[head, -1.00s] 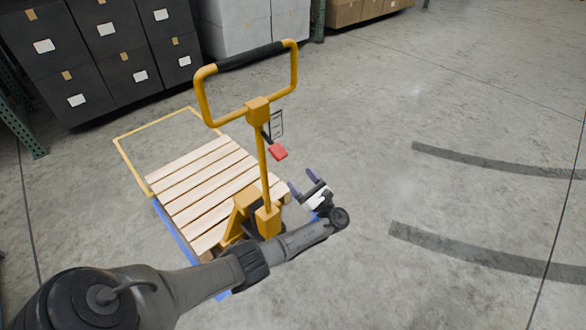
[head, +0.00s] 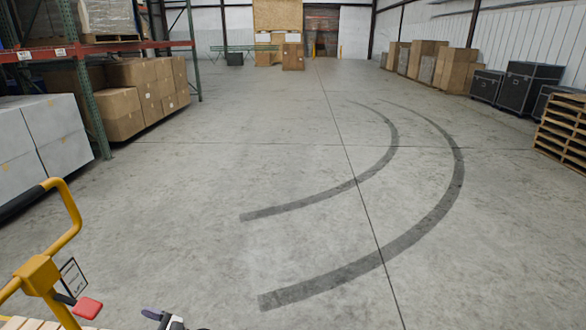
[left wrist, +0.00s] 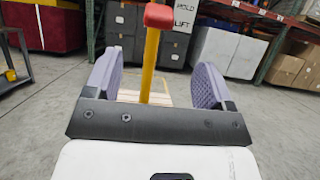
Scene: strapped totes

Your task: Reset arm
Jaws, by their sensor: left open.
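My left gripper (left wrist: 152,85) is open in the left wrist view, with two purple padded fingers standing apart and nothing held. The yellow post (left wrist: 149,62) of a pallet jack and its red lever (left wrist: 159,16) show between and beyond the fingers. I cannot tell the gap to the post. In the head view only the gripper's tip shows at the bottom edge, right of the jack's yellow handle (head: 66,237) and red lever (head: 87,307). The rest of the jack is cut off there. My right gripper is in neither view.
Grey cases (head: 50,130) and cardboard boxes (head: 140,95) stand by a rack on the left. Black cases (head: 527,86) and wooden pallets (head: 566,130) stand on the right. The wide concrete floor (head: 230,170) with dark curved marks is clear.

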